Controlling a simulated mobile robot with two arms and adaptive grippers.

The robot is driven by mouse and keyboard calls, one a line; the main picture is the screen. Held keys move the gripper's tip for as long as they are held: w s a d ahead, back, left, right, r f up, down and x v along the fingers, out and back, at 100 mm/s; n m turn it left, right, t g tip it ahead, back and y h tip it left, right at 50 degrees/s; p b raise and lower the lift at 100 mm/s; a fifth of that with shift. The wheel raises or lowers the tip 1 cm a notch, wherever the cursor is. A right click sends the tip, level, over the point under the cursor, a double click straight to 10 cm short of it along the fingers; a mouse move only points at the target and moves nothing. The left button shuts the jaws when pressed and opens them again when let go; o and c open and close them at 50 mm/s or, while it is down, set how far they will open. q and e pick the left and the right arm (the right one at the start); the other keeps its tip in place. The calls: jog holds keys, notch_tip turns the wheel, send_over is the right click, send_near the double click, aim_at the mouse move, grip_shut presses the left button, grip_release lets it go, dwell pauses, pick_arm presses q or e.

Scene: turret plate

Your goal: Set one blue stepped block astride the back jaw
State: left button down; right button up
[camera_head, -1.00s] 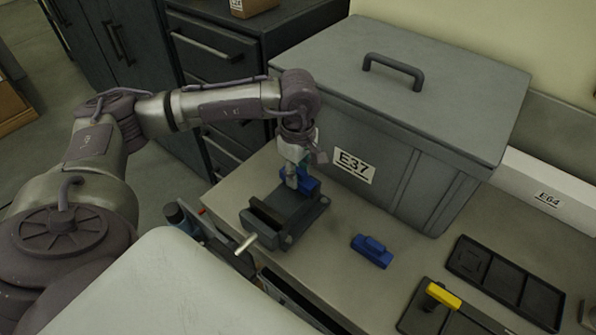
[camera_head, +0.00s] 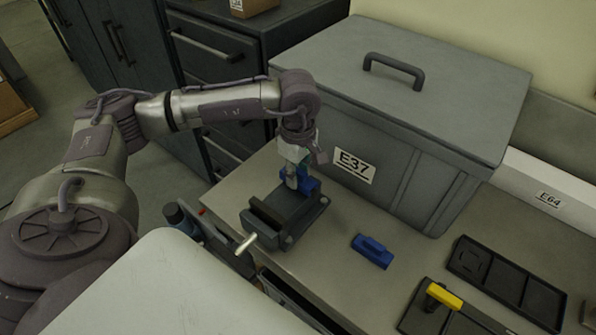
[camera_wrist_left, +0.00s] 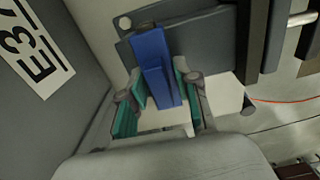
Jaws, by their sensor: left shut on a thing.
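My left gripper (camera_head: 292,179) points down at the back end of the dark grey vise (camera_head: 268,232). It is shut on a blue stepped block (camera_head: 312,185). In the left wrist view the block (camera_wrist_left: 152,58) sits between the green finger pads (camera_wrist_left: 182,82), with its far end over the vise's grey back part (camera_wrist_left: 203,42). I cannot tell whether the block touches the back jaw or is just above it. A second blue stepped block (camera_head: 371,252) lies on the bench, right of the vise. My right gripper is not in view.
A large grey lidded bin (camera_head: 420,180) labelled E37 stands close behind the vise. Dark trays (camera_head: 468,268) lie at the right, with a yellow piece (camera_head: 443,296) at the nearer one. The vise's handle (camera_head: 246,244) sticks out in front.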

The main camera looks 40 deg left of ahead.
pick_arm(q)
jog(key=shift+f+b, duration=0.2)
jog(key=shift+b, duration=0.1)
dwell(0.5)
jog(key=c, duration=0.7)
grip_release()
jog(key=shift+c, duration=0.2)
notch_tip(320, 180, up, 12)
